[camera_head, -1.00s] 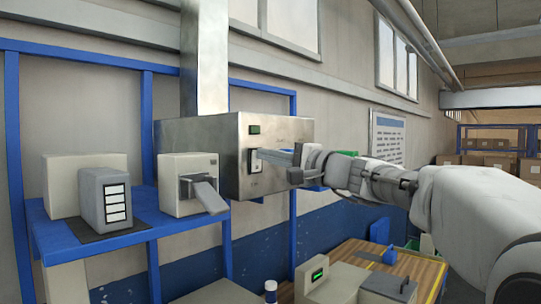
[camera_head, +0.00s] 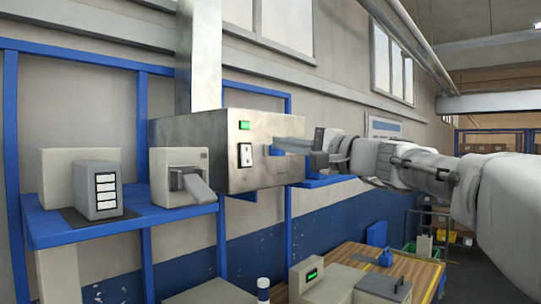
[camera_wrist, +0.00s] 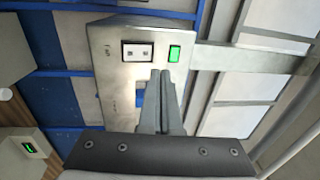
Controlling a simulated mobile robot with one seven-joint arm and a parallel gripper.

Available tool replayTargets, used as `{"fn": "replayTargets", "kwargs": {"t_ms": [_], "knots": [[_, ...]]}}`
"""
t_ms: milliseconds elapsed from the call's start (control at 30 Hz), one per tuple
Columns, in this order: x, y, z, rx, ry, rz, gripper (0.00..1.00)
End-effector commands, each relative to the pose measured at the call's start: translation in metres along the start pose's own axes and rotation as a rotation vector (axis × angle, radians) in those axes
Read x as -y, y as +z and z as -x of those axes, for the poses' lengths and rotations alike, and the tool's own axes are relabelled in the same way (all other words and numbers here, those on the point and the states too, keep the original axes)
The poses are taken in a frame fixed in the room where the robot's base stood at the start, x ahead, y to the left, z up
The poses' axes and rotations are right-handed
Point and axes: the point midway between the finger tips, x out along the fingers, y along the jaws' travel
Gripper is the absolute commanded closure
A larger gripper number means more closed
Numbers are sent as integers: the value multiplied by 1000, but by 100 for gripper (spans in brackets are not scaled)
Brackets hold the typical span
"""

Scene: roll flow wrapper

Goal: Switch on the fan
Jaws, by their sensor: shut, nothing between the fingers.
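The fan housing (camera_head: 200,140) is a brushed metal box with a metal duct rising to the ceiling. Its front has a rocker switch (camera_head: 245,155) in a light plate and a bright green light (camera_head: 244,125) above it. In the wrist view the switch (camera_wrist: 137,51) sits beside the lit green light (camera_wrist: 174,53). My gripper (camera_head: 277,146) is to the right of the switch, apart from it, with its fingers together and empty. The wrist view also shows the closed fingers (camera_wrist: 161,75) in front of the metal face.
A blue shelf (camera_head: 120,226) at left carries a grey unit (camera_head: 97,191) and a beige dispenser (camera_head: 178,176). Below right is a wooden table (camera_head: 350,255) with a beige machine (camera_head: 306,275).

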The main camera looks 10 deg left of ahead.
Motion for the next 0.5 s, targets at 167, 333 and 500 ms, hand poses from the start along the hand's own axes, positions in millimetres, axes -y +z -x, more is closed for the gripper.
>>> {"fn": "replayTargets", "kwargs": {"t_ms": [167,333,500], "knots": [[6,0,37,-3,0,1,100],[12,0,56,0,1,-1,100],[14,0,61,1,1,-2,100]]}}
